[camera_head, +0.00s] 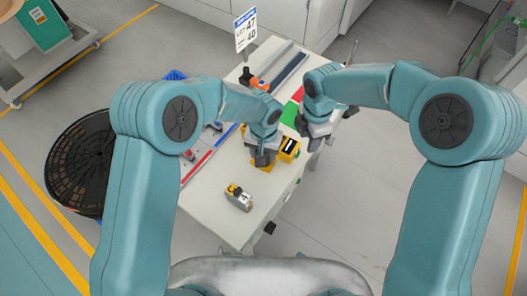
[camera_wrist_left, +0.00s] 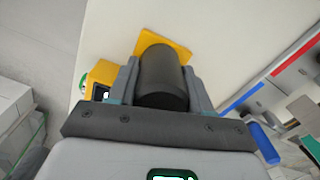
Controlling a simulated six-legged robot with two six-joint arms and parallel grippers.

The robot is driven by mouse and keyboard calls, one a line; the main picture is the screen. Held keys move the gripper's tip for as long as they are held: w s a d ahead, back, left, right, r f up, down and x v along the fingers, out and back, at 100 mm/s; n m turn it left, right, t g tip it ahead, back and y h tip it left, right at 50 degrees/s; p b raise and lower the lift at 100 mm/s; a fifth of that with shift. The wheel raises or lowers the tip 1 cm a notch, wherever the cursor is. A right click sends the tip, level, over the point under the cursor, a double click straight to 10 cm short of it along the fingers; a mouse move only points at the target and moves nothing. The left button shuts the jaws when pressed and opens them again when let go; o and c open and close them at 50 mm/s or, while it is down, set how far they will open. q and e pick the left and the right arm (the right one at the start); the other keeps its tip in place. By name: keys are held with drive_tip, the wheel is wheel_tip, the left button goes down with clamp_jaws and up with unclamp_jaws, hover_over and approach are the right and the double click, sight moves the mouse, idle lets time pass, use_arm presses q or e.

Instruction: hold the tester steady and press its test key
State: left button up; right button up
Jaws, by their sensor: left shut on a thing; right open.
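The tester (camera_head: 290,146) is a yellow unit with a dark face, standing on the pale bench near its right edge. My left gripper (camera_head: 264,156) is down on it, and more yellow shows just below the fingers. In the left wrist view, the fingers (camera_wrist_left: 163,85) are shut on a black rounded part between yellow pieces of the tester (camera_wrist_left: 103,73). A small green part shows at the tester's left side there; I cannot tell if it is the test key. My right gripper (camera_head: 318,139) is open and empty, right of the tester and apart from it.
A small yellow and grey device (camera_head: 239,198) lies on the bench (camera_head: 213,208) nearer to me. Red and blue strips and a sign (camera_head: 245,30) are farther back. A black reel (camera_head: 82,163) stands left of the bench. The bench's near end is mostly clear.

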clamp_jaws()
idle(1.5)
